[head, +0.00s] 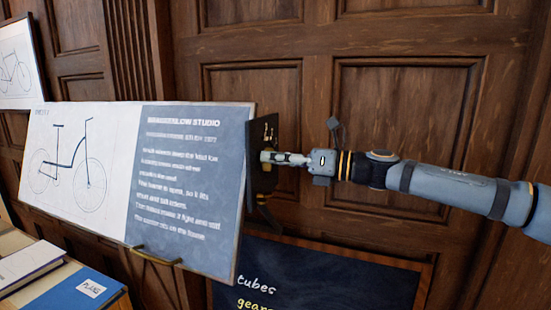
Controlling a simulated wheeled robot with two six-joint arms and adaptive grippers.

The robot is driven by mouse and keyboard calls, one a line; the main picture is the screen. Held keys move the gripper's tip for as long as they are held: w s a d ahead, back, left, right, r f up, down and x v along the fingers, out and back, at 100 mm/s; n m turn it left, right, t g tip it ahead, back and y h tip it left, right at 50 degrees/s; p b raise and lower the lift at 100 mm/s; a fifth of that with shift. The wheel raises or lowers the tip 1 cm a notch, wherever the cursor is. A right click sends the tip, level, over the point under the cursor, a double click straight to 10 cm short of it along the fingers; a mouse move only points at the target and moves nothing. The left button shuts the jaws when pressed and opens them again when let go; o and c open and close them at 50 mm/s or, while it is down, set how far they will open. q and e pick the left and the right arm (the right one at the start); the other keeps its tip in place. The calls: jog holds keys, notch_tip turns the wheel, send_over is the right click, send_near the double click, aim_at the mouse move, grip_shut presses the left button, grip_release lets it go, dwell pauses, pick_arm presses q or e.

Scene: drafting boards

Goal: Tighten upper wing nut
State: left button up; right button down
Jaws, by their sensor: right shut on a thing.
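The drafting board (90,118) stands tilted on the left, with a bicycle drawing and a blue text panel. A dark bracket plate (262,183) sits at its right edge. The upper wing nut (269,136) seems to be the small brass part on that plate; its shape is too small to make out. My right gripper (268,157) reaches in from the right and is shut at the plate, just below the brass part. What lies between its fingers is hidden. A dark lever-like part (267,213) hangs below on the bracket. My left gripper is not in view.
A chalkboard (320,278) with writing stands below the bracket. Books (75,297) lie at the lower left. Another framed drawing (18,65) hangs at the upper left. Wood panelling closes off the back.

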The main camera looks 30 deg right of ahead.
jog(key=shift+w+d+f+m+p, duration=0.1)
jog(key=shift+m+p, duration=0.15)
jog(key=shift+m, duration=2.75)
jog(key=shift+d+f+m+p, duration=0.1)
jog(key=shift+m+p, duration=0.1)
jog(key=shift+m, duration=2.8)
jog(key=c, duration=1.3)
grip_release()
jog(key=shift+r, duration=0.1)
